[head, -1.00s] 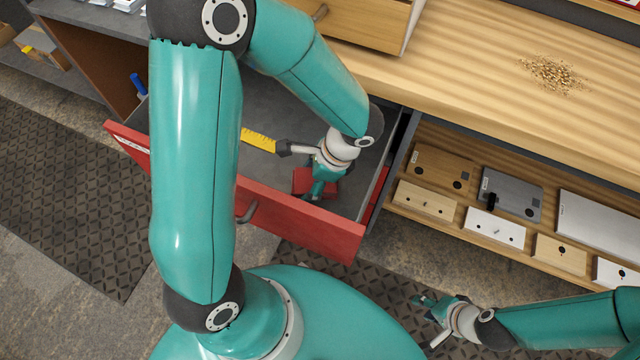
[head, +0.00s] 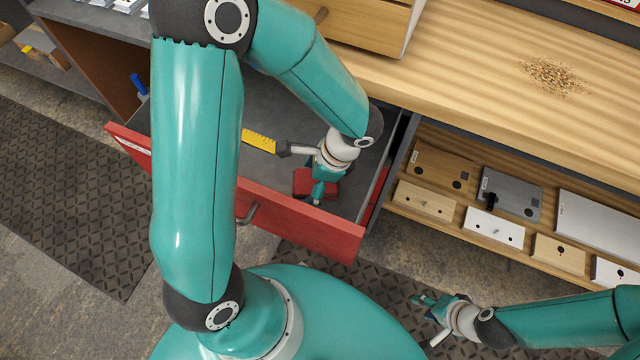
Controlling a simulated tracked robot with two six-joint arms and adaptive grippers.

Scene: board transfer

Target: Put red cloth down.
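The red cloth (head: 302,181) is a small dark red block-like shape on the grey floor of the open red-fronted drawer (head: 300,226). My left gripper (head: 318,197) points down into the drawer at the cloth, with red showing on both sides of its fingers. The fingers overlap in this view, so I cannot tell whether they are shut on the cloth or apart. My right gripper (head: 424,306) is low in the picture, in front of the shelf and over the floor mat. Its fingers look apart and empty.
A yellow ruler-like strip (head: 259,141) lies in the drawer, left of my gripper. A wooden worktop (head: 470,60) with a pile of crumbs (head: 552,77) is at the right. Below it, a shelf holds several boards and boxes. The drawer's front and side walls stand close to my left gripper.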

